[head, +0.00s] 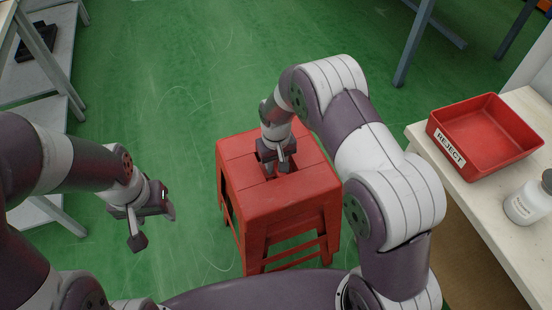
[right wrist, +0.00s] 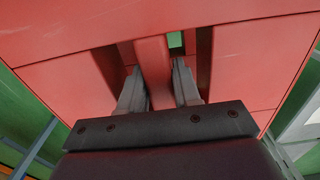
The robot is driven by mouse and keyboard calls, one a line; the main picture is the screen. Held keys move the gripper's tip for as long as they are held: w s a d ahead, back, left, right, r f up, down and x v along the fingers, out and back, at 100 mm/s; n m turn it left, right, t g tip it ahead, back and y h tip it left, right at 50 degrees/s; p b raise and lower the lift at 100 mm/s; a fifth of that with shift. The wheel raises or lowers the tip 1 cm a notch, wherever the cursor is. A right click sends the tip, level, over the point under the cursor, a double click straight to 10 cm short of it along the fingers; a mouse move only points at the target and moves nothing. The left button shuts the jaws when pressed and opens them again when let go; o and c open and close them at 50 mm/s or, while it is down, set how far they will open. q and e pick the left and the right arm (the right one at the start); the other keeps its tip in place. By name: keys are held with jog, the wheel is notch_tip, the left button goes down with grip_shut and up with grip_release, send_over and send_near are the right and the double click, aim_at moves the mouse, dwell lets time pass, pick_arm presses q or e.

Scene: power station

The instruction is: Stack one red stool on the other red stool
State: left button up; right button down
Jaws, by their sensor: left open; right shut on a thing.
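A red stool (head: 262,195) stands in front of me in the middle of the head view, its legs downward. My right gripper (head: 276,166) reaches down into the slots in its seat and is shut on the bar between them. The right wrist view shows the red bar (right wrist: 153,70) between the two fingers (right wrist: 160,90). My left gripper (head: 153,222) is open and empty, to the left of the stool and apart from it. Only one stool can be told in these frames. It cannot be seen for certain whether a second one is beneath it.
A table (head: 420,135) on the right carries a red REJECT tray (head: 485,135) and a white bottle (head: 528,203). Grey shelving (head: 45,80) stands at the left edge. The green floor (head: 200,60) beyond the stool is clear.

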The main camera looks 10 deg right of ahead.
notch_tip(320, 180, down, 9)
jog(key=b, duration=0.4)
jog(key=shift+w+b, duration=0.1)
jog(key=shift+b, duration=0.2)
jog(key=c, duration=0.7)
grip_release()
jog(key=shift+r, duration=0.1)
notch_tip(320, 180, up, 11)
jog(key=p, duration=0.3)
jog(key=shift+r+p, duration=0.2)
jog(key=shift+p, duration=0.1)
jog(key=shift+r, duration=0.6)
